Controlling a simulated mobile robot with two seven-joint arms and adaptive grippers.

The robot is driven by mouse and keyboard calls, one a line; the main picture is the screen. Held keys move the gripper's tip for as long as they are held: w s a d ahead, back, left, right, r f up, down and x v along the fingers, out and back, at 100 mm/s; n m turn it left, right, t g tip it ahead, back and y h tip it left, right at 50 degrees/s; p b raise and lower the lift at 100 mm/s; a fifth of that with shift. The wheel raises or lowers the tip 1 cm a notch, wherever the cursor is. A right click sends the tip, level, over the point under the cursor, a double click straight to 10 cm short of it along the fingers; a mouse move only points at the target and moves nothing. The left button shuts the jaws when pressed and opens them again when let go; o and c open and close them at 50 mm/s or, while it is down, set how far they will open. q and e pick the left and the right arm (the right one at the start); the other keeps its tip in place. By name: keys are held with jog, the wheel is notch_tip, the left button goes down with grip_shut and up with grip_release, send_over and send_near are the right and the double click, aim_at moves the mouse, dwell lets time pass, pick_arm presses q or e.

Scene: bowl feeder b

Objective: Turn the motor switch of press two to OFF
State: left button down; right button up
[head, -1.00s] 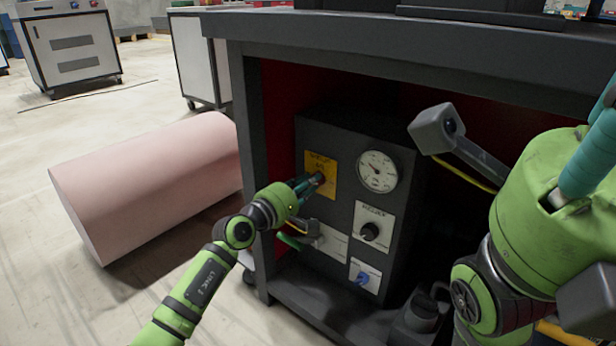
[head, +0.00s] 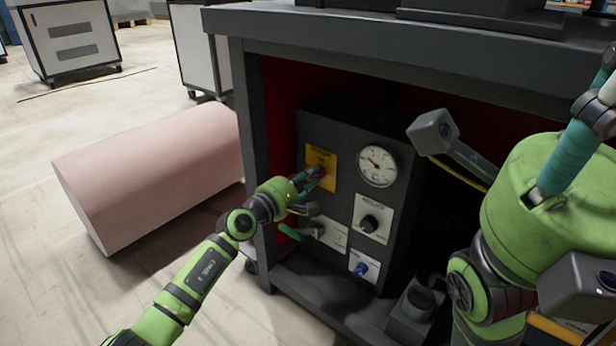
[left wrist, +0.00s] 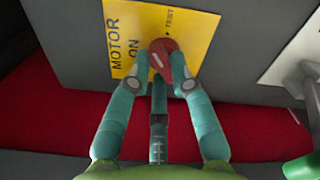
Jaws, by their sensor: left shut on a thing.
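The motor switch is a red knob (left wrist: 165,57) on a yellow plate (left wrist: 122,18) with the words MOTOR and ON. In the head view the yellow plate (head: 327,158) sits at the upper left of a dark control box (head: 345,128) under the bench. My left gripper (left wrist: 163,75) is shut on the red knob, its teal fingers around it. In the head view the left gripper (head: 314,179) reaches in from the left and partly hides the plate and knob. I cannot tell which way the knob points. My right gripper (head: 555,175) is close at the right, its fingertips out of view.
Beside the plate are a round gauge (head: 378,166), a black knob (head: 370,223) and a blue knob (head: 361,269). A green-handled lever (head: 290,232) lies just below my left gripper. The bench's leg (head: 250,150) stands close to it.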

pick_arm(q)
jog(key=c, duration=1.1)
grip_release()
jog(key=shift+s, duration=0.1)
jog(key=v, duration=1.2)
